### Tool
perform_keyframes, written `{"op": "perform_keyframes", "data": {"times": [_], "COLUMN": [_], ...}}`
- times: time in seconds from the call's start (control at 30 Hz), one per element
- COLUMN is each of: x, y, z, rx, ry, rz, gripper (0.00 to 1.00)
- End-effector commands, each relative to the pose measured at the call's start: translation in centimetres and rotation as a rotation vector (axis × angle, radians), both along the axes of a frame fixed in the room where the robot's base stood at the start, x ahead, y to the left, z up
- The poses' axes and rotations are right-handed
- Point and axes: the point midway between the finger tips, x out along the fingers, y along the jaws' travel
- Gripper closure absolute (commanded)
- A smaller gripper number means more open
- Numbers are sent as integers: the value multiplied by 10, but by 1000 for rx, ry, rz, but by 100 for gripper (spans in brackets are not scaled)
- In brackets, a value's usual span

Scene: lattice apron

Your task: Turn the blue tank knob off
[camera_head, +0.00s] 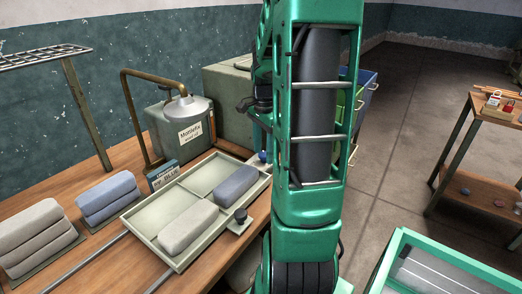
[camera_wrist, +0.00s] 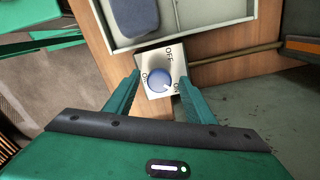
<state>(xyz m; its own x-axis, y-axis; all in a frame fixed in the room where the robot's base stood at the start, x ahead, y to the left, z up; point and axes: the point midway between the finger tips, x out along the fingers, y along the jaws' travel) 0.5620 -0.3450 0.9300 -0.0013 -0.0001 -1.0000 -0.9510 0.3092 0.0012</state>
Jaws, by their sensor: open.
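In the wrist view a round blue knob (camera_wrist: 157,80) sits on a small pale plate (camera_wrist: 177,64) marked OFF at the top, with further lettering at its sides. A small pale mark shows on the knob's lower right edge. My gripper (camera_wrist: 159,77) is open, with one green finger on each side of the plate and the knob between them, not visibly touched. Another blue knob (camera_head: 262,156) is farther back, partly hidden by my arm.
A pale divided tray (camera_head: 150,228) holding a grey and a blue block lies on the wooden bench. Folded cloth-like stacks (camera_head: 108,197) stand to its left. A tank with a bent pipe (camera_head: 160,130) is behind. A shelf cart (camera_head: 460,150) stands right, with open floor between.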

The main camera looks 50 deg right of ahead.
Motion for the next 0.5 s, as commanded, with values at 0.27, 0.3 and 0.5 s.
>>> {"op": "perform_keyframes", "data": {"times": [0.27, 0.3, 0.5], "x": [0, 0, 1], "y": [0, 0, 0], "z": [0, 0, 1], "rx": [0, 0, -2], "ry": [-1, -1, -2], "rz": [0, 1, 22], "gripper": [91, 91, 91]}}
